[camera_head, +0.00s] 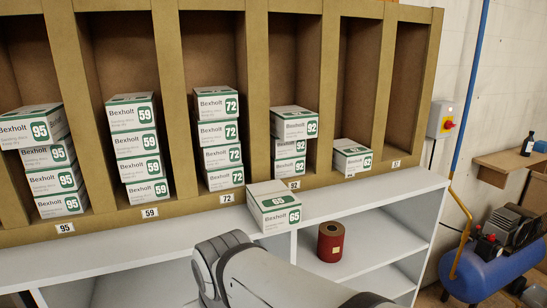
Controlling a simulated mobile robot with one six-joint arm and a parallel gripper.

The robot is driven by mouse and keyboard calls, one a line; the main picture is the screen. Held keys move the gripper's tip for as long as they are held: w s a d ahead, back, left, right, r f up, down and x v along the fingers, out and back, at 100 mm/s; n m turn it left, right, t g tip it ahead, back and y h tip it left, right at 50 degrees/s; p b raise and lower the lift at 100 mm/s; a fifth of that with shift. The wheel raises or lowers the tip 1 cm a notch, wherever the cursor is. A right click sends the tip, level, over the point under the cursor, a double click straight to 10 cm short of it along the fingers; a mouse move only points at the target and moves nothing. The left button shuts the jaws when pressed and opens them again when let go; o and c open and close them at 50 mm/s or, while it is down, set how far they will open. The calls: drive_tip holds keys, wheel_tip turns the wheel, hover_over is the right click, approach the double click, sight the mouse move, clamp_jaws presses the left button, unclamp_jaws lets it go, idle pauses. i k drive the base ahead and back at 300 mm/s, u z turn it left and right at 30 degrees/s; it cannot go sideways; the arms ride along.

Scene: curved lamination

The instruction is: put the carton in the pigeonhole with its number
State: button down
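A white carton with green trim marked 65 (273,207) sits on the white counter (355,195), in front of the divider between the 72 and 92 pigeonholes. The brown pigeonhole rack (168,75) stands behind it. Number plates read 95 (65,228), 59 (150,213), 72 (227,198) and 92 (294,184). The rightmost pigeonhole (403,95) is empty; its plate (396,163) is too small to read surely. I see no plate that clearly reads 65. My arm crosses the bottom centre, but my gripper is not in view.
Other pigeonholes hold carton stacks marked 95 (45,160), 59 (135,140), 72 (220,135) and 92 (292,140), and cartons marked 62 (352,157). A dark red roll (331,242) stands on the shelf below the counter. A blue compressor (490,270) is at right.

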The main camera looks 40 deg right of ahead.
sight(350, 156)
drive_tip(key=u, duration=0.2)
drive_tip(key=k, duration=1)
drive_tip(key=z, duration=1.35)
drive_tip(key=i, duration=1.05)
drive_tip(key=z, duration=0.05)
